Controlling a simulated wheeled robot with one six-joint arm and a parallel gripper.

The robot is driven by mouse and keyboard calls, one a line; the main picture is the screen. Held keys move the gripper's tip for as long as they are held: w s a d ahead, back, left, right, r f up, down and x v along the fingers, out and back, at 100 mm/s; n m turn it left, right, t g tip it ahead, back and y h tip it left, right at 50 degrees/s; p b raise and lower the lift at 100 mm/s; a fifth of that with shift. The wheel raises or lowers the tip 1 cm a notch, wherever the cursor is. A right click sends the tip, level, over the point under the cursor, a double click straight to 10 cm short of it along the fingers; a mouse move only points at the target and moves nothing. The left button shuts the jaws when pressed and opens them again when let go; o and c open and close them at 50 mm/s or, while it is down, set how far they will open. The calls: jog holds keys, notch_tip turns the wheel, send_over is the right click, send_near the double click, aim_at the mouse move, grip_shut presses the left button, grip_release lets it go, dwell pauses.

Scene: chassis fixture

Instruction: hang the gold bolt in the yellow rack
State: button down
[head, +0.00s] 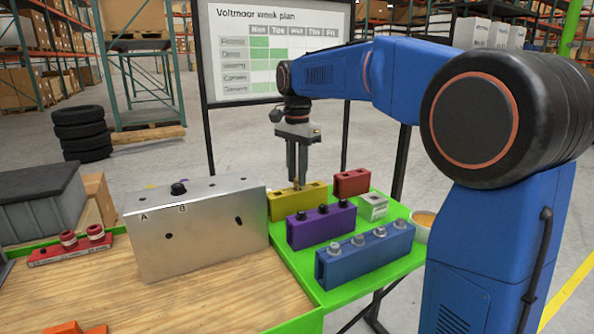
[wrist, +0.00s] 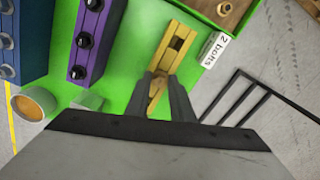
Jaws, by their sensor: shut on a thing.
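The yellow rack (head: 283,207) is a long block with openings on top, at the far left of the green side table. It also shows in the wrist view (wrist: 187,29), running from upper right down between my fingers. My gripper (head: 297,184) points straight down over the rack's top and is shut on the gold bolt (head: 296,186), of which only a small part shows between the fingertips. In the wrist view my fingertips (wrist: 160,82) hide part of the rack. I cannot tell how deep the bolt sits or whether it touches the rack.
The purple rack (head: 321,226) with black bolts and the blue rack (head: 365,254) with silver bolts stand in front. A red block (head: 352,183), a white box (head: 373,207) and a cup (head: 424,220) are to the right. A metal chassis (head: 200,240) stands left.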

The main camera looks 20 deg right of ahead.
jog(key=shift+f, duration=0.65)
jog(key=c, duration=1.5)
grip_release()
jog(key=shift+o, duration=0.2)
jog(key=shift+r, duration=0.1)
jog(key=shift+r, duration=4.4)
